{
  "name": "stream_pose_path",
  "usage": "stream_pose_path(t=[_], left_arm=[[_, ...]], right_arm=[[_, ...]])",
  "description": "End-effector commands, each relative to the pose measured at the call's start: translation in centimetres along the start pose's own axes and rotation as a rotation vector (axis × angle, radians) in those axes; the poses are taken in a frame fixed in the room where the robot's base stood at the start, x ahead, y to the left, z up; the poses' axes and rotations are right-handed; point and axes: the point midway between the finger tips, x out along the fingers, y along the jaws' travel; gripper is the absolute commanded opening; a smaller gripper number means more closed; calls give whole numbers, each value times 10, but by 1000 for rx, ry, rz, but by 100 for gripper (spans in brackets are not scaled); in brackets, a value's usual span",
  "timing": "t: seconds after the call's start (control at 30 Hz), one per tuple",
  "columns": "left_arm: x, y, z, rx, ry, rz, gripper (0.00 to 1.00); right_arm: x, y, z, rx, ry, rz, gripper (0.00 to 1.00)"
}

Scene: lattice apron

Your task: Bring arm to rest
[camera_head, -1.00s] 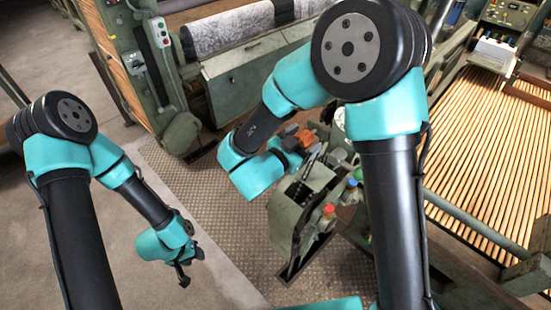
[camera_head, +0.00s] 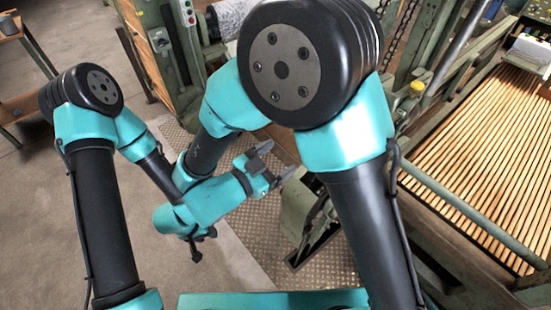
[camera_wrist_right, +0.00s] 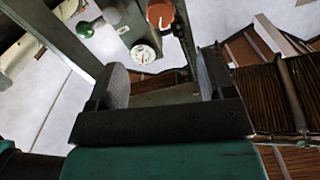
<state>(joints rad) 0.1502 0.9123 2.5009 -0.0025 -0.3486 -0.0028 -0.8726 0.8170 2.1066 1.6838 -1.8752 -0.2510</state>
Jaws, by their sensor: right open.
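My right gripper (camera_head: 276,164) is open and empty. In the head view its two dark fingers point right, towards the green lever stand, with a gap between them. In the right wrist view the open fingers (camera_wrist_right: 163,80) stand apart, with nothing held between them. My left gripper (camera_head: 199,246) hangs low over the floor, partly hidden behind my right forearm. Its dark fingertips are too small to tell whether they are open.
The green lever stand (camera_head: 298,212) is partly hidden by my right arm. A slatted bed (camera_head: 480,150) is at right; open floor (camera_head: 60,220) is at left.

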Motion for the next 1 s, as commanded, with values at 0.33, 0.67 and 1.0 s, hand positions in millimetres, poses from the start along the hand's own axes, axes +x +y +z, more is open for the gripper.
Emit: stream_pose_path(t=[0.33, 0.67, 1.0], left_arm=[[0, 0, 0, 0, 0, 0, 43], [0, 0, 0, 0, 0, 0, 43], [0, 0, 0, 0, 0, 0, 43]], right_arm=[[-3, 0, 0, 0, 0, 0, 76], [12, 0, 0, 0, 0, 1, 76], [62, 1, 0, 0, 0, 3, 76]])
